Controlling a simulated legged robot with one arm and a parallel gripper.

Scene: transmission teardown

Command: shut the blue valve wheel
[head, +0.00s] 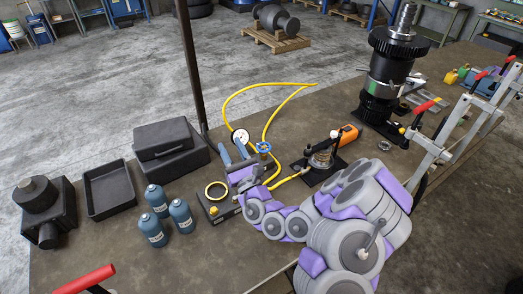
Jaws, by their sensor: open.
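The small blue valve wheel (263,147) sits on top of a fitting near the middle of the bench, with yellow hose beside it. My gripper (230,144) is just left of the wheel, its two blue-grey fingers spread and pointing away from me. It appears empty and apart from the wheel. My grey and purple arm reaches in from the lower right. The fitting below the wheel is partly hidden by my gripper and wrist.
A round gauge (240,136) stands right behind my fingers. A yellow hose (235,94) loops behind. A black block with a brass ring (216,190) is in front. Blue bottles (181,215) and black cases (163,137) stand left; a spring device (321,155) and a tall gear assembly (390,75) stand right.

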